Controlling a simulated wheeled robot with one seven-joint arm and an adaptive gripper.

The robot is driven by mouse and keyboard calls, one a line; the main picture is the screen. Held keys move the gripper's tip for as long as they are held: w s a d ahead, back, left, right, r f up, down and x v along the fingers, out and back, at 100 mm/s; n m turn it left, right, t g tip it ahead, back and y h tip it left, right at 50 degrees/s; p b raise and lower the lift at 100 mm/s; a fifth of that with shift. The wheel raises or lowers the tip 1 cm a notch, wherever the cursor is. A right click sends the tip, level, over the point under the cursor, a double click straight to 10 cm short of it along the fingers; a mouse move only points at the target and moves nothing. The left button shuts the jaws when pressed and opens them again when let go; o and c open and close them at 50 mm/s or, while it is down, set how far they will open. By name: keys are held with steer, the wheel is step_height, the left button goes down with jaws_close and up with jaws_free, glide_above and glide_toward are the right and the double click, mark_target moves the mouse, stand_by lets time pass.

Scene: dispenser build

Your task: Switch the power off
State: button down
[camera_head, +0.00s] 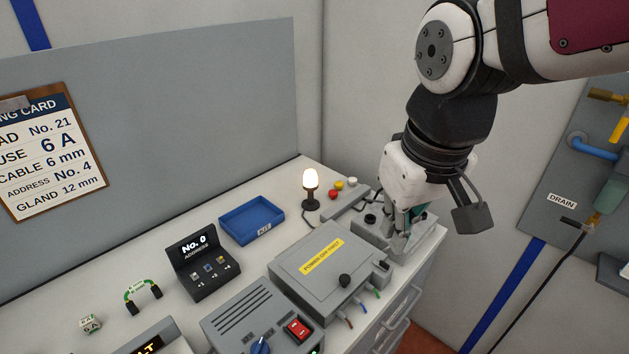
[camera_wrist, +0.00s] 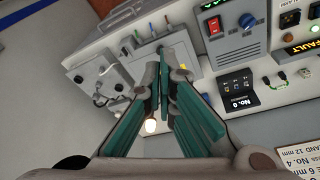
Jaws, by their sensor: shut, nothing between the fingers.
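A red rocker switch (camera_head: 299,329) sits on top of a grey unit (camera_head: 247,312) with vent slots and a blue knob (camera_head: 260,345), at the bottom of the head view. In the wrist view the red switch (camera_wrist: 214,25) is at the top, right of the fingers. My gripper (camera_head: 401,236) is shut and empty. In the head view it is low in front of a small grey box (camera_head: 425,245) with a black knob, well right of the red switch. I cannot tell whether it touches that box. In the wrist view the fingertips (camera_wrist: 160,52) meet near the top centre.
A grey box (camera_head: 310,268) labelled "POWER OFF FIRST" stands between the switch unit and my gripper. A lit lamp (camera_head: 310,185), a blue tray (camera_head: 252,220) and an address unit (camera_head: 204,262) reading No. 0 stand behind. A wall panel marked DRAIN (camera_head: 562,200) is right.

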steer(key=w+a+f+n+g, duration=0.2)
steer(key=a+f, duration=0.3)
steer(key=a, duration=0.2)
steer(key=n+g+h, duration=0.1)
steer(key=n, duration=0.2)
glide_above(301, 332)
steer(key=w+a, duration=0.1)
steer(key=a, duration=0.1)
step_height(301, 332, down, 7)
steer(key=shift+w+d+r, duration=0.15)
steer(key=shift+d+r, duration=0.05)
steer(key=f, duration=0.4)
steer(key=f+p, duration=0.1)
steer(key=f, duration=0.3)
steer(key=s+d+f, duration=0.1)
steer(key=f, duration=0.3)
steer(key=shift+s+d+f+p, duration=0.1)
steer(key=shift+f+p, duration=0.15)
steer(key=shift+p, duration=0.15)
steer(key=shift+f, duration=0.7)
